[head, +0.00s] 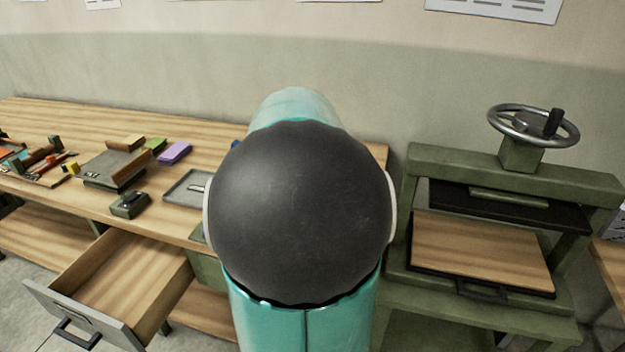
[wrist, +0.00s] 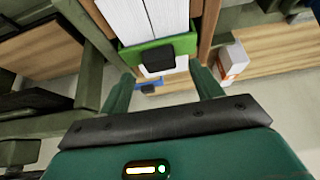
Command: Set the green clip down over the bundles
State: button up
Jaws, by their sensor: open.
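In the wrist view, the green clip (wrist: 130,56) lies across the near end of the white bundles (wrist: 150,18), with a black block (wrist: 155,59) at its middle. The bundles stand side by side between wooden sides. My gripper (wrist: 162,76) is open, its two green fingers spread apart just on the near side of the clip. Nothing shows held between them. I cannot tell whether a finger touches the clip. In the head view my own arm covers the middle, and neither clip, bundles nor gripper shows there.
In the head view, a wooden bench (head: 60,118) at left carries several tools and blocks, with a drawer (head: 130,283) pulled out below. A green press (head: 424,166) with a metal handwheel (head: 492,122) stands at right. In the wrist view, a white-and-orange box (wrist: 233,60) sits right of the clip.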

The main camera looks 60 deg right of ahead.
jog(key=w+v, duration=0.1)
jog(key=v, duration=1)
jog(key=shift+s, duration=0.45)
jog(key=w+a+n+t+y, duration=0.1)
jog(key=w+a+n, duration=0.15)
jog(key=a, duration=0.35)
jog(key=w+a+n+t, duration=0.1)
jog(key=w+a+n, duration=0.1)
jog(key=w+a, duration=0.3)
jog(key=s+a+f+n+t+y, duration=0.1)
jog(key=a+n, duration=0.5)
jog(key=a, duration=0.9)
jog(key=s+a+f+n+t+y, duration=0.1)
jog(key=a+f+n+y, duration=0.3)
jog(key=a, duration=1.1)
jog(key=shift+s+a+f+n+t, duration=0.25)
jog(key=shift+s+f+n+t, duration=0.05)
jog(key=shift+f+n, duration=0.6)
